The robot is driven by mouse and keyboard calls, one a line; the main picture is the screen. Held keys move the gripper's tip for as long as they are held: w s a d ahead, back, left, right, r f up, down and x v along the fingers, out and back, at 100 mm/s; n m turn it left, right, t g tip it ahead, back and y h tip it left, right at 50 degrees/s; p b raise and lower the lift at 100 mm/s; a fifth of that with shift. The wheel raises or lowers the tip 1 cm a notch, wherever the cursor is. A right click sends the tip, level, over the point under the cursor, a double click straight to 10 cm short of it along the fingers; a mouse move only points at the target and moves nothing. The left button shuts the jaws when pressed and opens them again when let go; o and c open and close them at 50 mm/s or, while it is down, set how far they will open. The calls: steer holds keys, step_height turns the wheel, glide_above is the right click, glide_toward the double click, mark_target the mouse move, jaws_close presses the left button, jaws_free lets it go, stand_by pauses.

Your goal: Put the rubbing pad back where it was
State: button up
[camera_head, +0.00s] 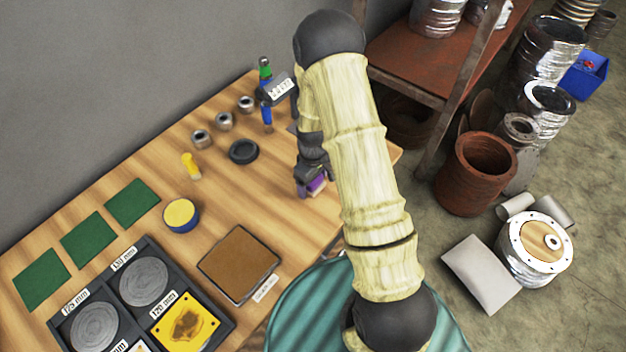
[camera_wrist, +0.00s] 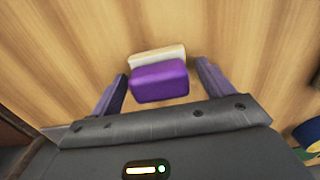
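The rubbing pad appears to be the purple block with a cream layer, seen in the wrist view (camera_wrist: 160,82) between my gripper's fingers. My gripper (camera_wrist: 161,72) is open, with a narrow gap visible on each side of the block. In the head view, the purple block (camera_head: 317,184) shows under my gripper (camera_head: 309,180), near the right end of the wooden table (camera_head: 215,205). My arm hides part of that area. I cannot tell whether the block rests on the table.
A brown square pad (camera_head: 238,262) lies near the front edge. A dark tray (camera_head: 150,252) holds round discs and a yellow plate. Green squares (camera_head: 132,202), a yellow-topped round tin (camera_head: 181,214), a black ring (camera_head: 243,151) and metal rings (camera_head: 224,121) stand further left and back.

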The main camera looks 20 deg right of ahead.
steer(key=shift+r, duration=0.1)
step_height(320, 180, up, 12)
steer(key=b, duration=0.1)
stand_by(0.6)
steer(key=shift+r, duration=0.15)
steer(key=s+r+m+t, duration=0.2)
steer(key=s+r+m, duration=0.5)
steer(key=s, duration=0.7)
step_height(320, 180, up, 2)
steer(key=shift+s+r+t, duration=0.2)
steer(key=shift+s+t, duration=0.15)
steer(key=shift+t, duration=0.05)
steer(key=shift+d, duration=0.1)
